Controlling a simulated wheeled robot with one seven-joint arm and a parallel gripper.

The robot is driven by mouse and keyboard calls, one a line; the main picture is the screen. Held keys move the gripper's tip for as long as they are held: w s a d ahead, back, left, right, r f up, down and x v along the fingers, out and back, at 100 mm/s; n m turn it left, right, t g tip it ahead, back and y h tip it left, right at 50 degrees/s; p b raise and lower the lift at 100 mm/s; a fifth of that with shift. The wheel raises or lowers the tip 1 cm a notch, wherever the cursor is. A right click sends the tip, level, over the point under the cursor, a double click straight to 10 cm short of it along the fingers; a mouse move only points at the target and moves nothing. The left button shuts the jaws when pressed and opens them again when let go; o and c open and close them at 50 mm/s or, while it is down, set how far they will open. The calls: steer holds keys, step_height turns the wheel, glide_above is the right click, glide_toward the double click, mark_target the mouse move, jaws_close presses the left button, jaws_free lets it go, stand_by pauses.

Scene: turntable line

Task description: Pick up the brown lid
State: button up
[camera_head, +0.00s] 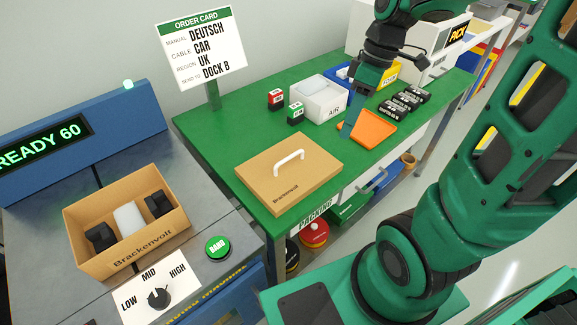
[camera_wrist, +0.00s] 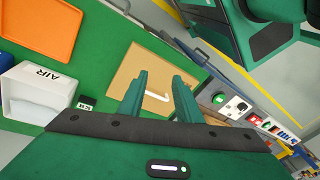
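The brown lid (camera_head: 262,174) lies flat on the green table, with a white arched handle (camera_head: 289,162) on top and "Brackenvolt" printed near its front edge. In the wrist view the lid (camera_wrist: 137,72) shows beyond my fingers, its handle (camera_wrist: 155,97) between them. My gripper (camera_head: 349,131) is to the right of the lid and behind it in the head view, beside the white AIR box, pointing down. In the wrist view my gripper (camera_wrist: 160,74) is open, with nothing between its fingers, and apart from the lid.
The open Brackenvolt carton (camera_head: 128,252) holds black items and a white one on the grey surface at left. The white AIR box (camera_head: 320,107), orange tray (camera_head: 372,127) and small black boxes (camera_head: 398,106) stand on the green table. An order card (camera_head: 200,45) stands behind the lid.

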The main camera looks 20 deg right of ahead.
steer(key=w+a+f+n+g+y, duration=0.1)
steer(key=w+a+f+n+y, duration=0.15)
steer(key=w+a+n, duration=0.75)
steer(key=n, duration=0.3)
glide_above(291, 152)
steer(key=s+a, duration=0.2)
steer(key=s, duration=0.3)
steer(key=shift+h, duration=0.45)
step_height(291, 152, down, 11)
steer(key=shift+w+f, duration=0.15)
steer(key=shift+f, duration=0.05)
jaws_close()
